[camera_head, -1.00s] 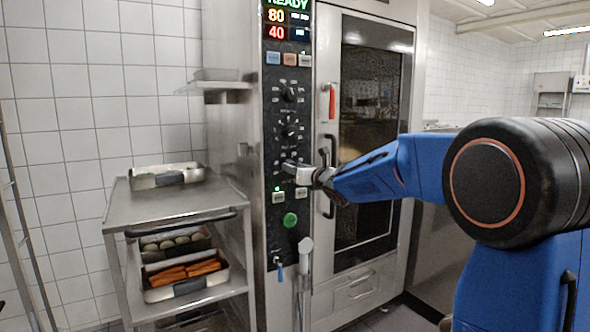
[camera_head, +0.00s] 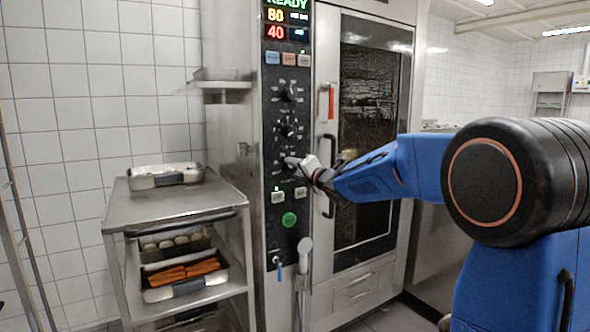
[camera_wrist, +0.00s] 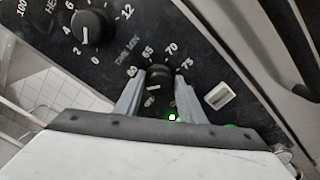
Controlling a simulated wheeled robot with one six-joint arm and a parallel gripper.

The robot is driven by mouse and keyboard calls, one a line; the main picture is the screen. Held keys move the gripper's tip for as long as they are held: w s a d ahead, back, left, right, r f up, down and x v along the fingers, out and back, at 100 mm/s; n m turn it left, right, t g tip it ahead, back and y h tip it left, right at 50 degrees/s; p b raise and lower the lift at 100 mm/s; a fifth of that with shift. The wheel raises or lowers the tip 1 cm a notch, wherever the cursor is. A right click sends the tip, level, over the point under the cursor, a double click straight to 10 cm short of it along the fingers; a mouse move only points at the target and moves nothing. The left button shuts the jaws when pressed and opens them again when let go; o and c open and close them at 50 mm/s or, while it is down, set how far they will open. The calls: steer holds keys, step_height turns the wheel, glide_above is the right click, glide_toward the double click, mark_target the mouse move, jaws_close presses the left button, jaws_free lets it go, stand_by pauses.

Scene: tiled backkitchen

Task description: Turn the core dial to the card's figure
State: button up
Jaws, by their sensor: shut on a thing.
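The core dial (camera_wrist: 158,78) is a black knob with a scale whose legible figures are 60, 65, 70 and 75. In the wrist view it sits between the two fingers of my gripper (camera_wrist: 158,98), which is shut on it. A small pale mark shows on the knob, but I cannot tell which figure it points to. In the head view my gripper (camera_head: 291,162) is at the lowest dial of the black control panel (camera_head: 270,130) and hides most of it. A red-and-white tag (camera_head: 328,101) hangs on the oven door; I cannot read it or tell if it is the card.
The time dial (camera_wrist: 92,27) lies close by in the wrist view, with a pale button (camera_wrist: 219,95) on the other side. The oven door handle (camera_head: 330,180) is near my wrist. A steel trolley (camera_head: 150,209) with trays stands at left.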

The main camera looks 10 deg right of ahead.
steer(key=m, duration=1.3)
steer(key=shift+f+m, duration=0.1)
steer(key=shift+m, duration=0.3)
steer(key=m, duration=1)
steer(key=shift+a+f, duration=0.1)
steer(key=shift+a, duration=0.05)
steer(key=shift+m, duration=0.4)
steer(key=o, duration=1)
steer(key=shift+f, duration=0.1)
